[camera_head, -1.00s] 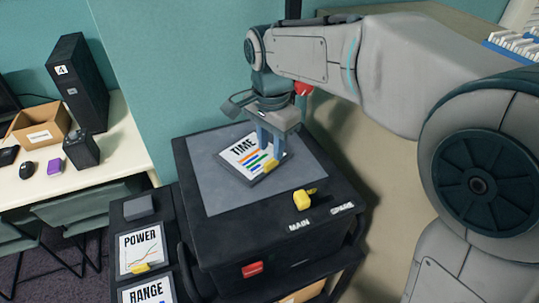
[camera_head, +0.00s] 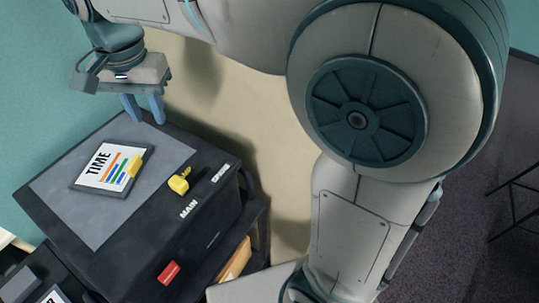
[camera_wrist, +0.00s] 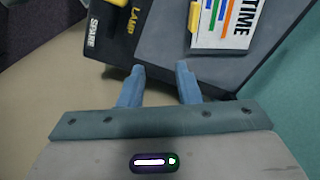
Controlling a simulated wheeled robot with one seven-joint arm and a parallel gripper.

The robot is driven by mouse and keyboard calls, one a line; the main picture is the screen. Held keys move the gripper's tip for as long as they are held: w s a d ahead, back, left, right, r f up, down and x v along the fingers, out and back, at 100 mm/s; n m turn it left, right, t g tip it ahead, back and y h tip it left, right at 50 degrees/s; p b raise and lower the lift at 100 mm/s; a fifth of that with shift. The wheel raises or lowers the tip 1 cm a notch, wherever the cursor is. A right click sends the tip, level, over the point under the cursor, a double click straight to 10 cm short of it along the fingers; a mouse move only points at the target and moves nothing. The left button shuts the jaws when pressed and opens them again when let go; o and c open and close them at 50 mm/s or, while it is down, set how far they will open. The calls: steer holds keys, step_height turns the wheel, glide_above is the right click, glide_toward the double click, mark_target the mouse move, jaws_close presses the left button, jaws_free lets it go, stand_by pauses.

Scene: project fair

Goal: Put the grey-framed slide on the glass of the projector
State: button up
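The TIME slide (camera_head: 103,163) has a dark grey frame, colored bars and a yellow tab. It lies turned at an angle on the projector's grey glass (camera_head: 110,212), within its edges. The black projector (camera_head: 150,265) stands below my arm. My gripper (camera_head: 144,112) is beyond the slide, near the projector's far edge, apart from the slide. In the wrist view my gripper (camera_wrist: 160,70) has its fingers spread with nothing between them. The slide (camera_wrist: 222,42) shows ahead and to the right there, partly cut off by the picture edge.
A yellow knob (camera_head: 179,180) stands on the projector's top by the MAIN label, and a red switch (camera_head: 169,272) is on its front. Part of another slide (camera_head: 54,296) shows at the lower left. A beige surface (camera_head: 275,150) lies behind the projector.

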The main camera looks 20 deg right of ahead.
steer(key=s+d+f+n+t, duration=0.1)
steer(key=s+d+f, duration=0.2)
steer(key=d, duration=0.4)
steer(key=s+d+f+n+t, duration=0.1)
steer(key=s+d+f, duration=0.3)
steer(key=d, duration=0.4)
steer(key=s+d+f+n, duration=0.2)
steer(key=s+d+f, duration=0.1)
steer(key=d, duration=0.4)
steer(key=shift+s+d+f+t, duration=0.3)
steer(key=shift+s+t, duration=0.1)
steer(key=shift+a+n, duration=0.1)
steer(key=shift+n, duration=0.2)
